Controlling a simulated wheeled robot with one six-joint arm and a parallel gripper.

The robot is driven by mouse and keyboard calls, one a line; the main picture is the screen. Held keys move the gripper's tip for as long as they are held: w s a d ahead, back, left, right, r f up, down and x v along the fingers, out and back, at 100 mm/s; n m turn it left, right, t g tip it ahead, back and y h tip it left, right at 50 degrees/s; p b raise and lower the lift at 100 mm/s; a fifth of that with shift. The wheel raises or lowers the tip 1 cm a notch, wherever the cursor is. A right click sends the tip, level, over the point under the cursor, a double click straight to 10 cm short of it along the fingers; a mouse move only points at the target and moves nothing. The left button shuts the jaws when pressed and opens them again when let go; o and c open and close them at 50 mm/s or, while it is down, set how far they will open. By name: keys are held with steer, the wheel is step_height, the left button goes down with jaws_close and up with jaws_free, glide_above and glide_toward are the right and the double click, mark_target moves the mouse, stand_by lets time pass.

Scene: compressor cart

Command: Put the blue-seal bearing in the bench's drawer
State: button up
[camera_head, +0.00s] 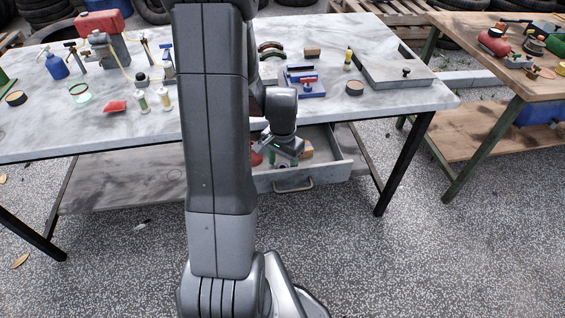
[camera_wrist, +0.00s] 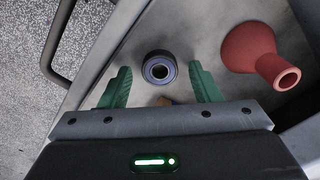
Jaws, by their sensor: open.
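The bench's drawer (camera_head: 325,174) is pulled open below the marble-topped bench (camera_head: 350,108). The blue-seal bearing (camera_wrist: 159,67), a dark ring with a blue band around its bore, appears to lie on the drawer floor in the wrist view. My gripper (camera_wrist: 160,80) is open, its green fingers spread to either side of the bearing and apart from it. In the head view my gripper (camera_head: 287,152) reaches down into the drawer, and the arm hides part of the drawer and bench.
A red funnel-shaped thing (camera_wrist: 258,55) lies in the drawer to the right of the bearing. A tan piece (camera_wrist: 165,101) shows partly behind the gripper body. The drawer handle (camera_head: 293,185) is at the front. A second bench (camera_head: 480,50) stands at right.

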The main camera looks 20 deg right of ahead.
step_height(320, 180, up, 12)
steer(key=p, duration=0.1)
steer(key=shift+f+p, duration=0.15)
steer(key=shift+p, duration=0.2)
stand_by(0.9)
